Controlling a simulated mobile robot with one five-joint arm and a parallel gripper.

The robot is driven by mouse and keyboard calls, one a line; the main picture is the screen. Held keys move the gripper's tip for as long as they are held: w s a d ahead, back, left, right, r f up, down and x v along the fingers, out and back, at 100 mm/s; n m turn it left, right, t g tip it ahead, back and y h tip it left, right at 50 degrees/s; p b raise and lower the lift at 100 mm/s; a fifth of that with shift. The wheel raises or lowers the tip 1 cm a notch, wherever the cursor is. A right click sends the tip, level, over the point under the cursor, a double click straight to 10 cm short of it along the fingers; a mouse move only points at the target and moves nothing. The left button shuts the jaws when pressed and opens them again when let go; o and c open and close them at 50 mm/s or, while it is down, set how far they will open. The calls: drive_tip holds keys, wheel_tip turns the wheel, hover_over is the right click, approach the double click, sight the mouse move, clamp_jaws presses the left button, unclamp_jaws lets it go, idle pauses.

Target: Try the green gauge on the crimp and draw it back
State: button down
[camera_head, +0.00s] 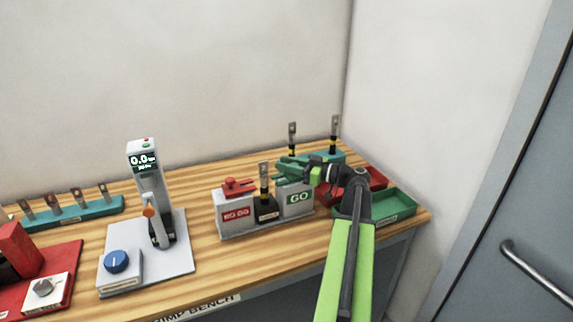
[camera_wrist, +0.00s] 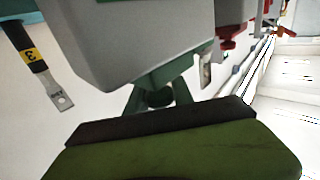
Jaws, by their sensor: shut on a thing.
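The green gauge (camera_head: 290,168) is at the top of the grey GO block (camera_head: 297,198). My gripper (camera_head: 314,172) reaches it from the right and is shut on it. In the wrist view the green gauge (camera_wrist: 165,76) lies against the GO block (camera_wrist: 140,40); I cannot tell whether it is seated or just clear. The crimp (camera_head: 264,184), a metal lug with a black and yellow sleeve, stands upright in a black holder (camera_head: 266,211) left of the GO block. Its metal tip (camera_wrist: 206,72) shows beside the gauge in the wrist view.
A red gauge (camera_head: 238,187) sits on the NO GO block (camera_head: 235,213). Behind are two upright lugs (camera_head: 292,140) in a teal rack. Red (camera_head: 378,180) and green (camera_head: 390,207) trays lie right. A tester (camera_head: 143,170) stands left, with bare bench between.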

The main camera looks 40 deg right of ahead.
drive_tip(key=shift+w+a, duration=0.2)
drive_tip(key=shift+a, duration=0.3)
drive_tip(key=shift+w+a, duration=0.15)
drive_tip(key=shift+a, duration=0.35)
drive_tip(key=c, duration=1.1)
unclamp_jaws()
drive_tip(key=shift+d, duration=0.1)
drive_tip(key=v, duration=1.7)
drive_tip(key=shift+s+d, duration=0.1)
drive_tip(key=shift+s, duration=0.15)
